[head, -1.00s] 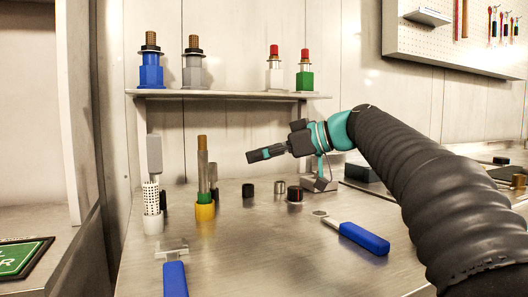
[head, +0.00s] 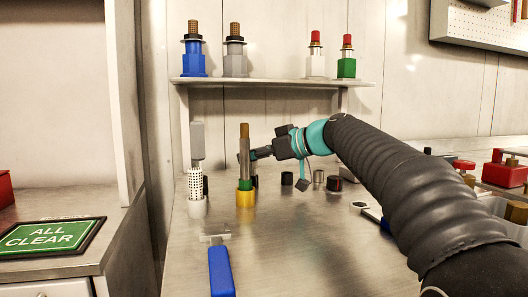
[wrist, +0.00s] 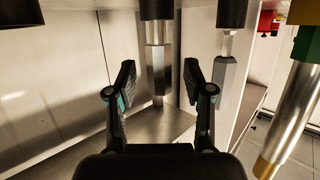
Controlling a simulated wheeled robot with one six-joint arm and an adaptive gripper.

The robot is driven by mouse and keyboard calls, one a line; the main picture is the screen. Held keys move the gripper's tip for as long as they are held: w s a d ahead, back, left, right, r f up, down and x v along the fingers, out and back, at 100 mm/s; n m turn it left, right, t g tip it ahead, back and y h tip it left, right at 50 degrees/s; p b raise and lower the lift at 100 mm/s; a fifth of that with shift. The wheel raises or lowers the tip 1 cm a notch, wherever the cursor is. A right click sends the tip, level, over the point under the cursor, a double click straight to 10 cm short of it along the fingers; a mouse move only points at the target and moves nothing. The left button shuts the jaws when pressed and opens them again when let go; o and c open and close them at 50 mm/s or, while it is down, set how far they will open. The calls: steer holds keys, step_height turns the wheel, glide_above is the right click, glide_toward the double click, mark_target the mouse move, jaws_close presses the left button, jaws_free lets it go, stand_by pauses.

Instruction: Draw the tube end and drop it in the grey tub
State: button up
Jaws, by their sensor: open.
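My gripper (head: 256,154) is open and empty, just right of a standing metal tube (head: 244,158) with a brass top, green collar and yellow base. The wrist view looks upside down; there that tube (wrist: 284,112) is at the right, outside the jaws. Between the open fingers (wrist: 159,95) a grey tube with a hexagonal section (wrist: 157,70) and black base stands farther off, untouched. Another grey hexagonal piece (wrist: 225,82) stands to its right. A white perforated cylinder (head: 196,184) with a grey upper block stands at left. Which part is the tube end is unclear. A pale tub-like container (head: 485,206) shows at far right, partly hidden.
A shelf (head: 270,82) above holds several coloured fittings. Small dark cylinders (head: 287,178) stand on the metal bench. A blue-handled tool (head: 221,270) lies in front. An ALL CLEAR sign (head: 50,237) is at left. The bench middle is mostly clear.

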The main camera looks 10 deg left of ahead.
steer(key=shift+a, duration=0.1)
jaws_close()
steer(key=shift+r+p, duration=1.9)
steer(key=shift+r, duration=0.85)
